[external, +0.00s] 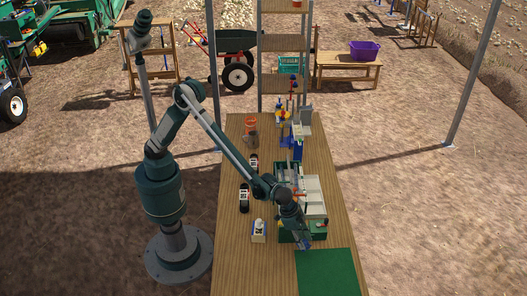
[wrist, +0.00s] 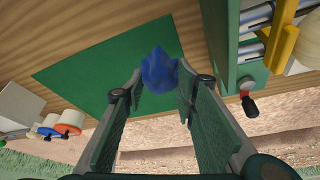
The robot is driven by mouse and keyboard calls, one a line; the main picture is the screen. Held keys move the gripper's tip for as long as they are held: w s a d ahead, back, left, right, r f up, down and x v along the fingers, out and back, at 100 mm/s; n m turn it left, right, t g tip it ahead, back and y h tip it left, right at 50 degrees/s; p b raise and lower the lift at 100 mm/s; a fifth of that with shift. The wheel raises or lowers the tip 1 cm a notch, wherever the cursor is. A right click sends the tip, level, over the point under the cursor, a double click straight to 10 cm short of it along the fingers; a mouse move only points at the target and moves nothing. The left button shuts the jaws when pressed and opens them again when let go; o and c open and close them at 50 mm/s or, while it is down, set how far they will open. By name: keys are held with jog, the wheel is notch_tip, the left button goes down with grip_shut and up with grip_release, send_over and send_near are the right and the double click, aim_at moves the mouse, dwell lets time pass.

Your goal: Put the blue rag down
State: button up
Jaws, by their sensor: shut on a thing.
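My gripper (external: 303,238) is low over the near right part of the wooden table, beside the green and grey machine. In the wrist view my gripper (wrist: 160,82) is shut on a crumpled blue rag (wrist: 157,66), which bulges out between the fingertips. In the external view the rag (external: 305,244) is a small blue patch under the gripper, partly hidden by it. A flat green mat (external: 328,273) lies at the table's near end. In the wrist view the rag appears in front of the mat (wrist: 85,78); its height above it is hard to tell.
The green machine (external: 314,226) stands close to the gripper. A white and yellow container (external: 259,232) and dark bottles (external: 244,198) stand left of it. An orange item (external: 250,126) is farther back. The green mat is bare.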

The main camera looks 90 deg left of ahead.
jog(key=shift+f, duration=2.05)
jog(key=shift+f, duration=0.15)
jog(key=shift+f+b, duration=0.45)
jog(key=shift+f, duration=1.3)
jog(key=shift+f, duration=0.15)
jog(key=o, duration=0.9)
jog(key=shift+c, duration=0.2)
jog(key=p+v, duration=0.1)
jog(key=v, duration=1.1)
jog(key=shift+s, duration=0.1)
